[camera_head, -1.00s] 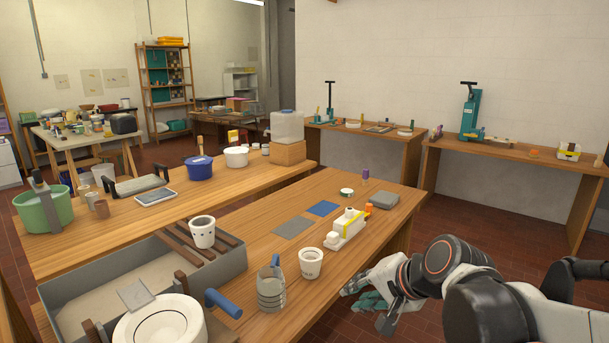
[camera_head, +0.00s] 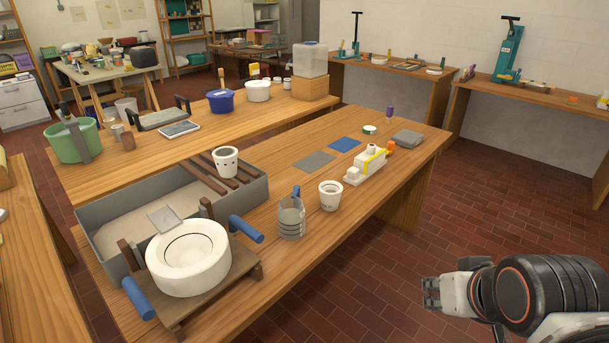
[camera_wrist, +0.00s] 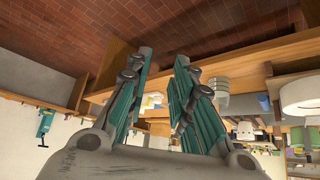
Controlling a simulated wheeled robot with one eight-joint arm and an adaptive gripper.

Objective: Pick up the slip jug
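A grey banded jug (camera_head: 291,217) with a blue part at its top, which looks like the slip jug, stands upright on the near wooden bench (camera_head: 262,262). It is right of the white potter's wheel (camera_head: 188,258) and left of a white cup (camera_head: 330,195) with dark marks. My gripper (camera_head: 431,294) is right of the bench, over the floor, well apart from the jug. In the wrist view my gripper (camera_wrist: 164,58) shows two teal-padded fingers spread apart with nothing between them.
A white block-like object (camera_head: 365,167) with a yellow strap stands right of the cup. A grey trough (camera_head: 108,263) lies behind the wheel, whose blue handles (camera_head: 246,229) stick out. Brick floor (camera_head: 365,290) is clear between bench and gripper.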

